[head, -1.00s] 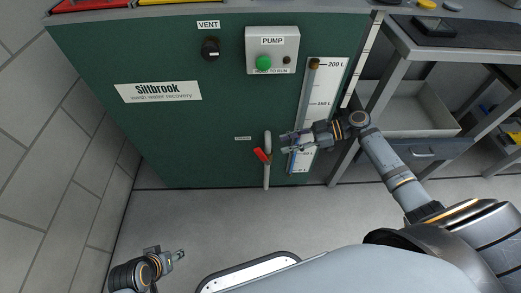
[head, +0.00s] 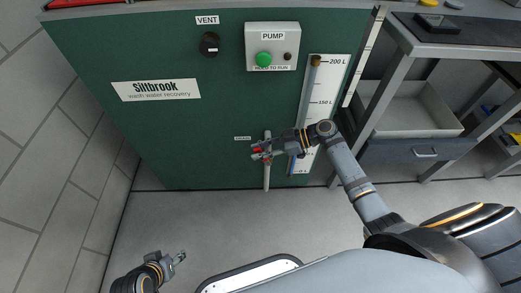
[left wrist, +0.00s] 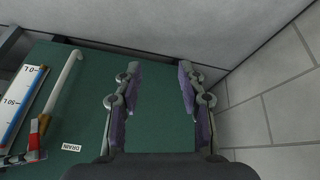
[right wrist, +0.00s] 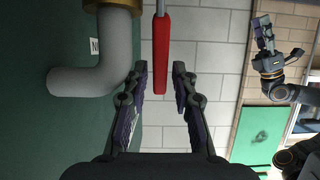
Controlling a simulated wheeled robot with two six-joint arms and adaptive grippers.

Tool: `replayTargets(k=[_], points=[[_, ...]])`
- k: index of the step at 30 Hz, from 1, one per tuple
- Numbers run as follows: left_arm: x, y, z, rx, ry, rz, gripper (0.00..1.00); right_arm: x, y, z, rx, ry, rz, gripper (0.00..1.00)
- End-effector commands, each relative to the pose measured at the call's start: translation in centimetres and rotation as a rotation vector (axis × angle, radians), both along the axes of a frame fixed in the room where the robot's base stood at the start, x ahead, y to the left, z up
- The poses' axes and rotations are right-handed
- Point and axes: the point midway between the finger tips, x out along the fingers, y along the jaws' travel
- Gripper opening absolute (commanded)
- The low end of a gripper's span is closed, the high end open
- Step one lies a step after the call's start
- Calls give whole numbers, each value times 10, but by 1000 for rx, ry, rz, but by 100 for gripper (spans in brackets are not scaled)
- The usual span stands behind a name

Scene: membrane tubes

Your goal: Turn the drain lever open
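The red drain lever (head: 257,148) is on the grey drain pipe (head: 267,175) low on the green tank front. My right gripper (head: 257,153) is at the lever and partly covers it in the head view. In the right wrist view the red lever handle (right wrist: 161,60) hangs down with its lower end between the open fingertips (right wrist: 161,80), with a gap on both sides. My left gripper (head: 180,257) is open and empty, low at the left, away from the tank. The left wrist view shows the lever (left wrist: 35,143) at its left edge.
The tank front carries a vent knob (head: 209,44), a pump box (head: 271,46) with a green button, and a level gauge (head: 318,105) right of the pipe. A steel bench (head: 372,100) stands at the right. Open floor (head: 200,215) lies before the tank.

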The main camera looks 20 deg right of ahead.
Motion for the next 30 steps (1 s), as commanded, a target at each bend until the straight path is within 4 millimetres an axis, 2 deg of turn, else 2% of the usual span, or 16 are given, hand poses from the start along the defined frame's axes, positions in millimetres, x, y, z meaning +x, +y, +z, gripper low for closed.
replayTargets(k=[1,5,18,20,23,30], points=[[0,0,0,0,1,0,40,0,0,0,0,0,0,15],[0,0,0,0,1,0,40,0,0,0,0,0,0,0],[0,0,-1,1,-3,1,40,0,0,-1,2,-1,0,0],[11,1,3,2,-48,5,40,0,0,-1,8,-2,0,0],[39,2,18,5,-164,13,40,0,1,-2,24,-8,0,0],[95,7,63,11,-452,36,40,1,4,-1,70,-21,0,0]])
